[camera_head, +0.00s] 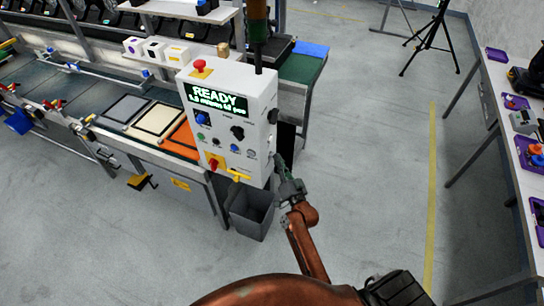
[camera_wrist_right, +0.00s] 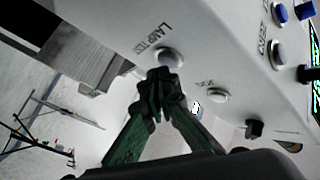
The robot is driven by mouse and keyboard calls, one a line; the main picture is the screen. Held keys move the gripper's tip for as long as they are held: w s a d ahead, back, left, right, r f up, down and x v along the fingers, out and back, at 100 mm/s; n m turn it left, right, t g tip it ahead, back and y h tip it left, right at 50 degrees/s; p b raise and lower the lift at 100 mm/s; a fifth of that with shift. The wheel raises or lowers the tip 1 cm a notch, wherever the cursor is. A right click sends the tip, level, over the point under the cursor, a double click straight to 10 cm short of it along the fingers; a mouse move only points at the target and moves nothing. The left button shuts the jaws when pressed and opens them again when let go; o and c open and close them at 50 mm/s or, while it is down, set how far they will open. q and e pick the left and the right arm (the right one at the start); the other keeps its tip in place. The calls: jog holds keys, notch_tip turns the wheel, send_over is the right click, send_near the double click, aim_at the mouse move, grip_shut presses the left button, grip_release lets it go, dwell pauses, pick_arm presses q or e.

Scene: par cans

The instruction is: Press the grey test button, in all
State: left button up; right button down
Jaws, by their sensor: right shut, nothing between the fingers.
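A white control box (camera_head: 232,88) stands at the end of the bench, its lit display (camera_head: 216,98) reading READY. The grey button labelled LAMP TEST (camera_wrist_right: 170,57) is a round, silver-rimmed cap on the panel in the right wrist view. In the head view, a small grey button (camera_head: 251,155) shows low on the panel's right side. My right gripper (camera_head: 279,160) is beside the box's lower right edge. In the wrist view its shut, empty fingertips (camera_wrist_right: 163,76) overlap the button's lower edge; I cannot tell whether they touch it. My left gripper is out of view.
A second silver button (camera_wrist_right: 215,95) and a blue button (camera_wrist_right: 279,12) are on the panel nearby. A grey bin (camera_head: 251,210) stands below. Open floor lies right.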

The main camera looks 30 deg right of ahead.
jog(key=shift+w+a, duration=0.25)
jog(key=shift+w, duration=0.05)
dwell(0.4)
dwell(0.3)
jog(key=shift+s+d+p, duration=0.3)
jog(key=shift+s+d, duration=0.2)
jog(key=shift+s, duration=0.15)
jog(key=s+d, duration=0.3)
jog(key=shift+s+d+p, duration=0.15)
jog(key=shift+s+p, duration=0.2)
jog(key=shift+s, duration=0.05)
dwell(0.7)
